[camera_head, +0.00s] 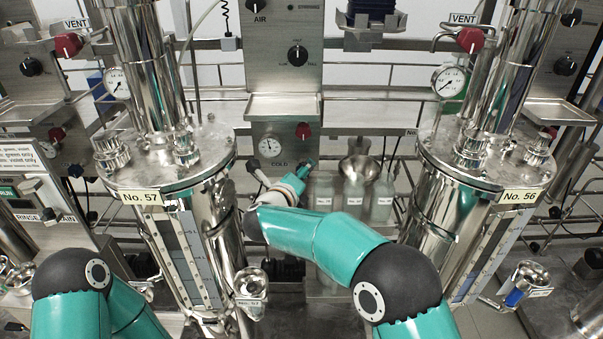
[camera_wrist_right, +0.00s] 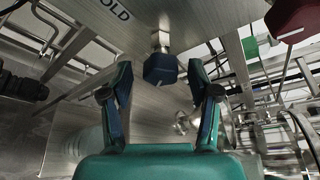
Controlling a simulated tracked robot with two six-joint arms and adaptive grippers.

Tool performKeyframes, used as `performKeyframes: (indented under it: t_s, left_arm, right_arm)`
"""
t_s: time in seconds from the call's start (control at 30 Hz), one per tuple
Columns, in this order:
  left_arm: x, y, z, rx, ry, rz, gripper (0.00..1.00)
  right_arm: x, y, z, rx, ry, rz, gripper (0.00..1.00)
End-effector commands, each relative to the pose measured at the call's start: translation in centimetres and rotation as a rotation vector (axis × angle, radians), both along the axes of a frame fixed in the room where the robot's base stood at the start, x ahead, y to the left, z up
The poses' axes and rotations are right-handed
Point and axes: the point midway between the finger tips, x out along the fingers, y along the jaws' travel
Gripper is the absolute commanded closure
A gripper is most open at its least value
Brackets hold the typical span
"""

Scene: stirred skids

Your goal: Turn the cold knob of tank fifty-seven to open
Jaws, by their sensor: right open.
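Tank fifty-seven (camera_head: 205,215) stands at the left in the head view, with a "No. 57" plate on its lid. A steel panel (camera_head: 283,146) beside it carries the word COLD. The dark blue cold knob (camera_wrist_right: 160,68) shows in the right wrist view, with a pale line on its face. In the head view the knob is hidden by my right gripper (camera_head: 304,168). In the wrist view the right gripper (camera_wrist_right: 160,82) is open, its two fingers to either side of the knob with gaps visible. My left gripper is out of view; only its arm shows.
A red knob (camera_head: 303,131) sits above on the same panel, with a round gauge (camera_head: 269,146) to its left. Labelled bottles (camera_head: 353,198) and a metal funnel (camera_head: 360,167) stand just right of my gripper. Tank fifty-six (camera_head: 440,215) stands further right.

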Motion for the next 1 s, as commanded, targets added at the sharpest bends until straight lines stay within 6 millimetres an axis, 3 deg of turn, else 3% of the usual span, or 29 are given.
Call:
performKeyframes:
  t_s: [0.37, 0.7, 1.0]
  left_arm:
    - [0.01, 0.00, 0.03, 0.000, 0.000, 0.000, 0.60]
    - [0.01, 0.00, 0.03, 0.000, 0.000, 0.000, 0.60]
    - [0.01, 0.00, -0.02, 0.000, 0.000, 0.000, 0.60]
  right_arm:
    - [0.65, -0.18, -0.16, -0.001, 0.001, 0.002, 0.41]
    - [0.62, -0.12, -0.17, -0.001, 0.000, 0.002, 0.97]
    - [0.60, -0.04, -0.31, -0.031, 0.001, 0.003, 0.99]
